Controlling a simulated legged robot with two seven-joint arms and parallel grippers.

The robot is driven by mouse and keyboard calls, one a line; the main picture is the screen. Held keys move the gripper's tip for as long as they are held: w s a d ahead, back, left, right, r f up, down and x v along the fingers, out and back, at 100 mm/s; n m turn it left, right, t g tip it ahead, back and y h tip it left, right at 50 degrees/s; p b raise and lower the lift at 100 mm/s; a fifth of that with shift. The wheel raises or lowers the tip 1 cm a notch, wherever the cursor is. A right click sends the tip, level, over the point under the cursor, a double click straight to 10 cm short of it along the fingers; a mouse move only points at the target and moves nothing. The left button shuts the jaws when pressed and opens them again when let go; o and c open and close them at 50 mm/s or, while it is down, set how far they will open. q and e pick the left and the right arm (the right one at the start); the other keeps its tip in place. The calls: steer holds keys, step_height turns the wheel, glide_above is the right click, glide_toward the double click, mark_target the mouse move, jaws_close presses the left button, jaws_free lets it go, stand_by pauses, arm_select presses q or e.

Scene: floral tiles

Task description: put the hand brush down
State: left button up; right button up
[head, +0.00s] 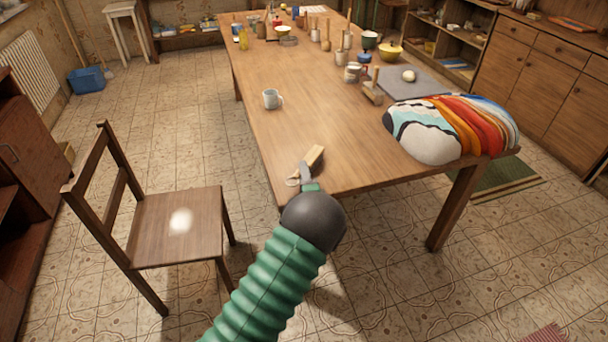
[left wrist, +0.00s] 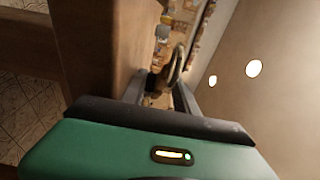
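The hand brush (head: 315,157) shows as a light wooden block near the near-left corner of the wooden table (head: 300,125). A pale loop at its handle end hangs left of the fingers. My left gripper (head: 308,174) is over that corner, shut on the brush's handle. In the left wrist view the ring-shaped loop (left wrist: 177,64) and the dark handle end (left wrist: 153,84) show between the fingers. Whether the brush touches the tabletop I cannot tell. My right gripper is in neither view.
A light mug (head: 272,98) stands further up the table. A colourful cushion-like bundle (head: 430,135) and a grey mat (head: 415,82) lie on the right. Jars and bowls crowd the far end. A wooden chair (head: 150,245) stands left. Tabletop around the brush is clear.

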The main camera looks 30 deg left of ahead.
arm_select(q)
steer(key=shift+d+r, duration=0.1)
steer(key=shift+d, duration=0.1)
steer(key=shift+r+p, duration=0.35)
steer(key=v, duration=1.2)
steer(key=s+a+f+n+g+y, duration=0.15)
steer(key=s+a+n+g, duration=0.25)
steer(key=s+a+g, duration=0.5)
steer(key=s+d+f+n+g+h, duration=0.2)
steer(key=s+d+g, duration=0.1)
steer(key=s, duration=0.4)
steer(key=s+d+f+n+g+h, duration=0.1)
steer(key=s+d+f+g+h, duration=0.15)
steer(key=s, duration=0.45)
steer(key=d+r+n+t+h, duration=0.1)
steer(key=d+t+h, duration=0.1)
steer(key=d+h, duration=0.2)
steer(key=w+d+r+n+t+h, duration=0.1)
steer(key=d+h, duration=0.4)
steer(key=d, duration=0.6)
steer(key=shift+r+n+t+p, duration=0.3)
steer(key=shift+r+t+p, duration=0.05)
steer(key=shift+p, duration=0.05)
steer(key=shift+d, duration=0.1)
